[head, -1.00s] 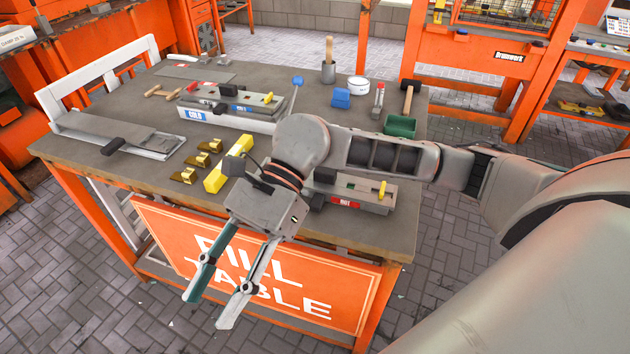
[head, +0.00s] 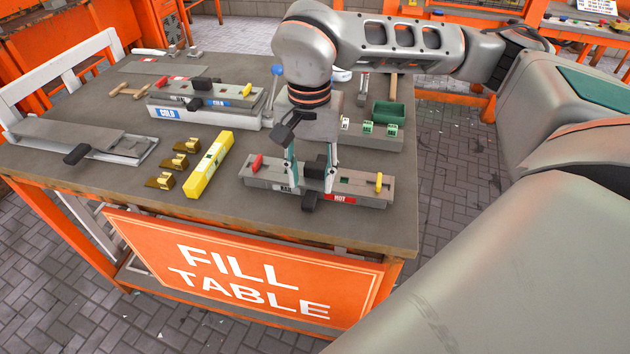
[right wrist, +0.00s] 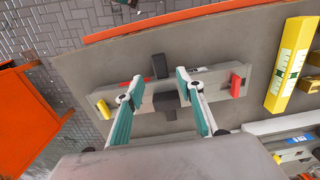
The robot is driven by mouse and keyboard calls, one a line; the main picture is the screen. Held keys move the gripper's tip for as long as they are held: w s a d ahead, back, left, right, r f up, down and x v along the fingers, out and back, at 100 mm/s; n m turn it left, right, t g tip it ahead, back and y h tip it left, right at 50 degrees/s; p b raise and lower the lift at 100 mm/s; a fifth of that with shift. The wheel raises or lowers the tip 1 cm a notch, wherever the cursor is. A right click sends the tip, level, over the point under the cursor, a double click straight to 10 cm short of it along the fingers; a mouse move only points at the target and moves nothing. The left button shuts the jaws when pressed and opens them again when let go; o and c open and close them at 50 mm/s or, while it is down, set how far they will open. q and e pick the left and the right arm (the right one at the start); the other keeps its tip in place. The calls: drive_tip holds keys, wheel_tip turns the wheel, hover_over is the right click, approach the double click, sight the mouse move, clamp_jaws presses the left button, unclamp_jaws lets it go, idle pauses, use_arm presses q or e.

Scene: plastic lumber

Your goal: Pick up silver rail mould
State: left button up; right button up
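The silver rail mould (head: 360,188) lies on the table near its front edge. It is a long grey block with a red HOT label, a red tab at one end, a yellow tab at the other and a black handle across its middle. It also shows in the right wrist view (right wrist: 216,84). My right gripper (head: 312,178) points down over the mould's middle. Its fingers are apart, one on each side of the black handle, with nothing gripped in the wrist view (right wrist: 160,82). I cannot tell whether the fingertips touch the mould. My left gripper is not in view.
A yellow bar (head: 210,165) and several brass pieces (head: 180,161) lie left of the mould. A mould labelled COLD (head: 205,113) stands behind them. A green bin (head: 389,112) and a grey block with green parts (head: 385,133) lie behind right.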

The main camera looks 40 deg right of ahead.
sight(310, 197)
wheel_tip(310, 197, down, 5)
drive_tip(key=shift+a+r+b, duration=0.1)
drive_tip(key=shift+a+b, duration=0.05)
drive_tip(key=shift+b, duration=0.15)
clamp_jaws()
